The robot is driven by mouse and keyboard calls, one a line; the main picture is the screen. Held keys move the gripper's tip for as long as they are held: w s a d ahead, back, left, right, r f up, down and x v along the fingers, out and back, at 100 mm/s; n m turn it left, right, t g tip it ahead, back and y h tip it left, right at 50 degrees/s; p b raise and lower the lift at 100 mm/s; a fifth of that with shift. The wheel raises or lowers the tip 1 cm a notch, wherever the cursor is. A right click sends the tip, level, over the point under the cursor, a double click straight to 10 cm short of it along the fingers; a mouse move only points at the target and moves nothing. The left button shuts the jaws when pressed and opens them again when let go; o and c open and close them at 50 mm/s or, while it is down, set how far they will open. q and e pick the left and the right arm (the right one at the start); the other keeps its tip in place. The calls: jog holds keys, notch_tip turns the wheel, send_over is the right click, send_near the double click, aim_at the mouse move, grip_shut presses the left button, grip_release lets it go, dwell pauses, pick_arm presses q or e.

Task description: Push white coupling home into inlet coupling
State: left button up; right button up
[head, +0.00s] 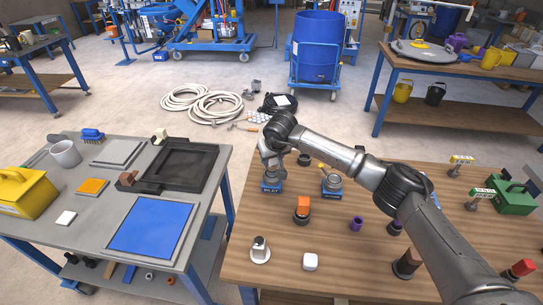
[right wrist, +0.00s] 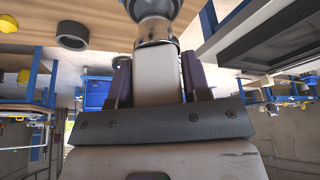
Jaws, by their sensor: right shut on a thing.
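The inlet coupling (head: 271,185) stands on the wooden table, with a blue base lettered INLET and a metal upper part. My right gripper (head: 271,152) is directly above it, pointing down. In the right wrist view, my right gripper (right wrist: 157,82) is shut on a pale grey-white block, the white coupling (right wrist: 156,84), between its dark fingers. The far end of the white coupling meets a metal collar (right wrist: 155,29) of the inlet coupling in line with it. How deep it sits inside is hidden. My left gripper is not in view.
A second blue-based coupling (head: 332,185) stands just right of the inlet. A dark ring (head: 304,160) lies behind; an orange-topped piece (head: 302,207) stands in front. A white block (head: 310,262) and purple cup (head: 356,224) are nearer. A gap separates the grey table (head: 80,200).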

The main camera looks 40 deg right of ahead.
aim_at(272, 164)
jog(key=shift+f+b, duration=0.3)
jog(key=shift+f, duration=0.4)
jog(key=shift+f+b, duration=0.35)
jog(key=shift+f, duration=0.45)
jog(key=shift+f, duration=0.55)
jog(key=o, duration=1.1)
jog(key=shift+r, duration=0.1)
jog(key=shift+s+r, duration=0.1)
jog(key=shift+r, duration=0.25)
jog(key=shift+p+v, duration=1.35)
jog(key=shift+v, duration=5.15)
jog(key=shift+a+f, duration=0.1)
